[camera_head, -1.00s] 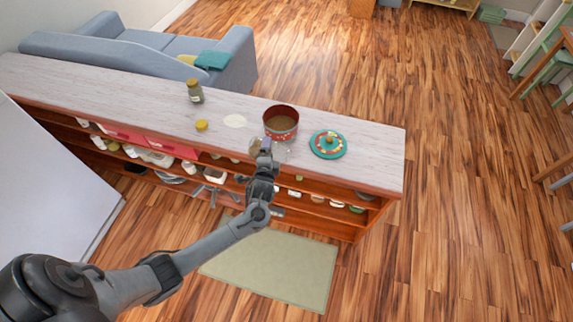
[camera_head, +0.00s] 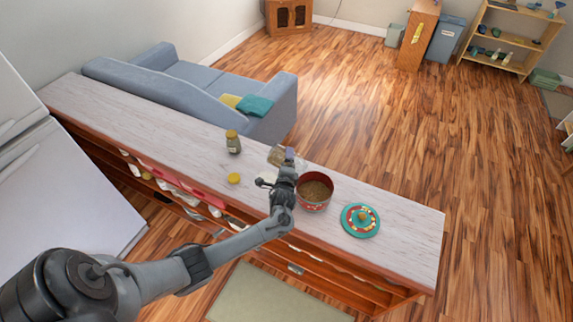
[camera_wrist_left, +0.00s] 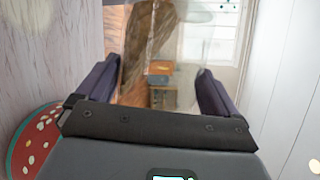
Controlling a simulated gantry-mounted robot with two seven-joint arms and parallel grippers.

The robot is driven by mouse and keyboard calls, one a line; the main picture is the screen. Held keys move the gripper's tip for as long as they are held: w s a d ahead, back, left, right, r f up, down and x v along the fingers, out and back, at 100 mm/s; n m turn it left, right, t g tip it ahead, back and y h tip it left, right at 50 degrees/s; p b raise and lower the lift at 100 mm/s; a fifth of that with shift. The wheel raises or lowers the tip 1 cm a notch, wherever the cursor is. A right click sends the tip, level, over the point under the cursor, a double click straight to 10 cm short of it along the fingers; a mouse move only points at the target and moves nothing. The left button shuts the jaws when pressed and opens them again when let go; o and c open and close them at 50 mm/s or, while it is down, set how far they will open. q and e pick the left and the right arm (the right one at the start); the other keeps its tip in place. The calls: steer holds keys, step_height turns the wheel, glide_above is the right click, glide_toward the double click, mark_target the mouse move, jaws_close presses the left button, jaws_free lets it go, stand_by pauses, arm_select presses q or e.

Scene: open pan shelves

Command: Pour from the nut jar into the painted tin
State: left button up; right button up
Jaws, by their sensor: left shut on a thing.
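The nut jar (camera_head: 276,156) is clear glass and sits in my left gripper (camera_head: 289,158), above the counter and left of the painted tin. In the left wrist view the clear jar (camera_wrist_left: 190,45) is between the two fingers of my left gripper (camera_wrist_left: 160,85), which is shut on it. The painted tin (camera_head: 315,205) is red with pale marks, stands upright and open on the counter, and is brown inside. My left wrist is close to its left side. My right gripper is in neither view.
A teal and red lid (camera_head: 361,220) lies right of the tin. A yellow lid (camera_head: 234,178), a capped jar (camera_head: 233,143) and a pale round patch (camera_head: 266,179) are to the left on the counter (camera_head: 410,232). A blue sofa (camera_head: 200,85) stands behind.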

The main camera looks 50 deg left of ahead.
arm_select(q)
steer(key=shift+f+b, duration=0.7)
steer(key=shift+f, duration=0.1)
step_height(320, 180, down, 2)
steer(key=shift+b, duration=1.2)
steer(key=shift+w+d+r+m+y+b, duration=0.15)
steer(key=shift+d+r+m+y+b, duration=0.3)
steer(key=shift+r+m, duration=0.35)
steer(key=shift+w+d+r+m+t+y, duration=0.1)
steer(key=shift+r+m+t+y, duration=0.15)
steer(key=shift+r+m+t, duration=0.05)
steer(key=shift+f, duration=0.1)
